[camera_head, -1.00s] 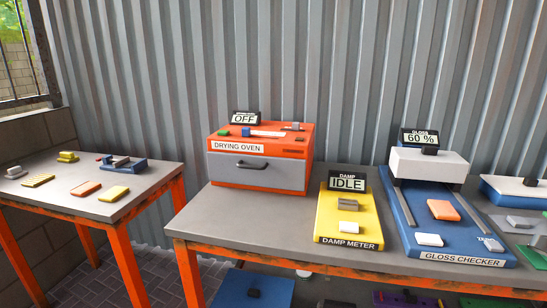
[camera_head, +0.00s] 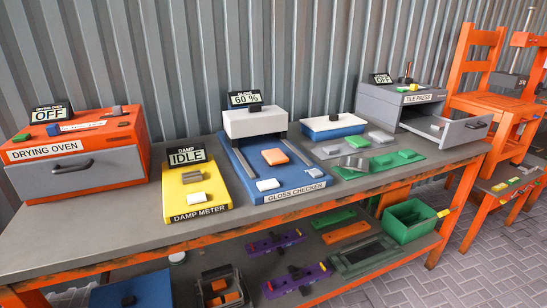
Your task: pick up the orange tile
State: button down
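An orange tile (camera_head: 275,156) lies flat on the blue bed of the gloss checker (camera_head: 262,185), in front of its white bridge. A white block (camera_head: 267,184) lies on the same bed, closer to the front edge and apart from the tile. The gloss checker's display (camera_head: 245,98) reads 60 %. On the lower shelf lies another flat orange piece (camera_head: 346,233), and small orange pieces (camera_head: 224,297) sit in a dark crate. My gripper is not in view.
The drying oven (camera_head: 75,165) and yellow damp meter (camera_head: 196,190) stand left of the gloss checker. A green board (camera_head: 375,163) and the tile press (camera_head: 405,100), its drawer (camera_head: 450,128) out, stand right. Bare tabletop (camera_head: 90,228) lies at the front left.

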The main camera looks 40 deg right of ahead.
aim_at(276, 156)
jog(key=i+j+z, duration=0.3)
jog(key=i+j, duration=0.2)
jog(key=i+j+z, duration=0.3)
jog(key=i+j, duration=0.25)
jog(key=j, duration=0.1)
